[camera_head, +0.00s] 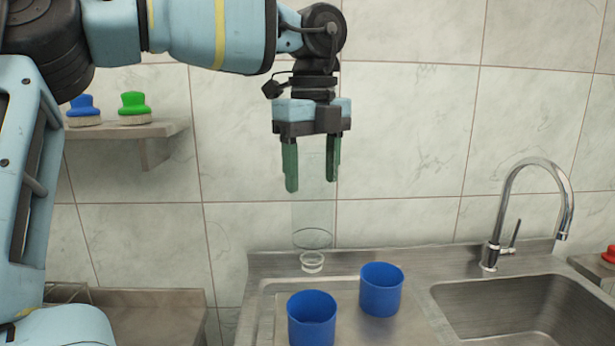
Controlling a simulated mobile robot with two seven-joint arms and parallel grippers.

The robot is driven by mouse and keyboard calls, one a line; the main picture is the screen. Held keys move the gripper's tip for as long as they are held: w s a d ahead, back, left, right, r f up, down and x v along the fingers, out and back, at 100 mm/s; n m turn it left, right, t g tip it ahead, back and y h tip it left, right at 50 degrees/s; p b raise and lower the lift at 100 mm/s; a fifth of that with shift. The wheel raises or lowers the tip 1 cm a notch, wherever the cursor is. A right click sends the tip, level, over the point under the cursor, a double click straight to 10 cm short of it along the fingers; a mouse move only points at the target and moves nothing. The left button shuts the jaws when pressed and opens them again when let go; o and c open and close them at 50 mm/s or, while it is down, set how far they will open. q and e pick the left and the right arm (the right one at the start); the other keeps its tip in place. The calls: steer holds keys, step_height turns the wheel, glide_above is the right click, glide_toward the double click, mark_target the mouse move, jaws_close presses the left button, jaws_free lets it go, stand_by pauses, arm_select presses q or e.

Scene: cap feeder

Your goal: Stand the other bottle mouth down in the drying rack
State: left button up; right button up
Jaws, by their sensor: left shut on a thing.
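My left gripper (312,178) points down, and its green fingers are shut on a clear glass bottle (312,215). The bottle is upright in the fingers with its narrow neck and mouth at the bottom. The mouth overlaps the back edge of the sink unit in the picture; I cannot tell how high it hangs above it. A thin wire frame (66,292), possibly part of the drying rack, shows at the lower left, mostly hidden by my arm. No other bottle is seen. My right gripper is not in view.
Two blue cups (312,320) (381,290) stand on the steel drainboard (345,318). The sink basin (525,312) and tall tap (504,215) are at the right. A wall shelf (165,128) holds a blue brush (83,108) and a green brush (134,106). A lower counter (155,310) at left looks clear.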

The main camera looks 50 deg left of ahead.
arm_select(q)
step_height(320, 180, up, 7)
steer(key=p, duration=0.3)
steer(key=shift+r, duration=0.4)
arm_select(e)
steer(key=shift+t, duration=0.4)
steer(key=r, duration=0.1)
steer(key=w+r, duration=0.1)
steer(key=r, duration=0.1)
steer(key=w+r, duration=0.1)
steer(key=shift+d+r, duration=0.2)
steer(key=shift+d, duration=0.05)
